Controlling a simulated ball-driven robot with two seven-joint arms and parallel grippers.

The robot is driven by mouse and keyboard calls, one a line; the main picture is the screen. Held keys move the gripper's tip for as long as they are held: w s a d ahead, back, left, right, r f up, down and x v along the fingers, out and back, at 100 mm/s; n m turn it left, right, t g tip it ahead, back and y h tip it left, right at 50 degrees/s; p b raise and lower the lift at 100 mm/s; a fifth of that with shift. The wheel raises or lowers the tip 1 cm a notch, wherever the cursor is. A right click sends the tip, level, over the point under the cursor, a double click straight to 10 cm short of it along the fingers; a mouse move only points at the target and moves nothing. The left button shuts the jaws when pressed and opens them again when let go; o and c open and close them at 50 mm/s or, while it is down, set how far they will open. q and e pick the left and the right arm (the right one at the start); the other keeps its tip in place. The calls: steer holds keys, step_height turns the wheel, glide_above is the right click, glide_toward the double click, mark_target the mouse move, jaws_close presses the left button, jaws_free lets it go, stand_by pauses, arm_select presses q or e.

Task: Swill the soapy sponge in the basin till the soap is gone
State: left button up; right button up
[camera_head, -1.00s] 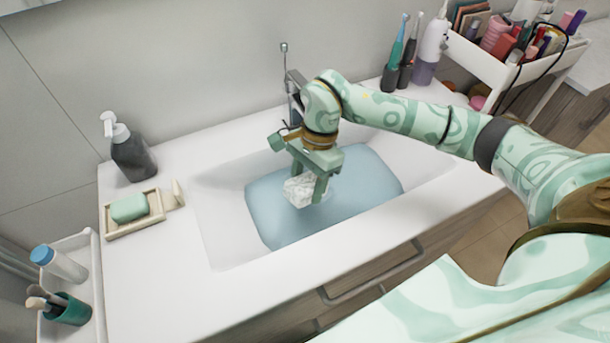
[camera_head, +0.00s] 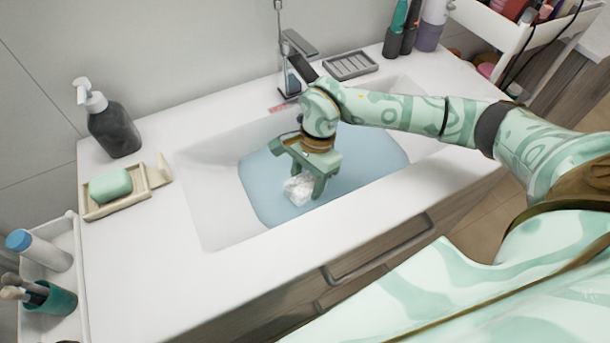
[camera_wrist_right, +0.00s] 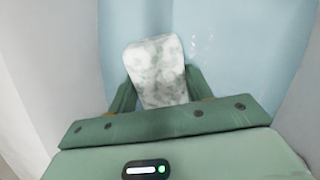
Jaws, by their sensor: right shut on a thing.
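The sponge (camera_head: 298,189) is whitish with grey-green mottling, like foam over its surface. My right gripper (camera_head: 308,188) is shut on it, low over the blue water in the basin (camera_head: 212,215). In the right wrist view the sponge (camera_wrist_right: 156,70) sits between the two green fingers of the gripper (camera_wrist_right: 158,92), with a few small bubbles on the water beside it. I cannot tell how deep the sponge is in the water. The basin is white and sunk in the counter, with water (camera_head: 370,160) over much of its floor. My left gripper is not in view.
A faucet (camera_head: 292,75) stands behind the basin, close to my right wrist. A grey slotted dish (camera_head: 350,66) lies beside it. On the left are a dark soap dispenser (camera_head: 115,132), a green soap bar (camera_head: 110,185) in a tray, and a side caddy (camera_head: 75,270). The front counter is clear.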

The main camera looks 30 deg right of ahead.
steer(key=shift+s+f, duration=0.15)
steer(key=shift+f, duration=0.2)
steer(key=shift+c, duration=0.7)
steer(key=shift+a, duration=0.1)
steer(key=shift+a, duration=0.25)
steer(key=shift+c, duration=0.5)
steer(key=shift+d, duration=0.35)
steer(key=shift+a, duration=0.4)
steer(key=shift+d+p, duration=0.35)
steer(key=shift+d, duration=0.1)
steer(key=shift+a, duration=0.45)
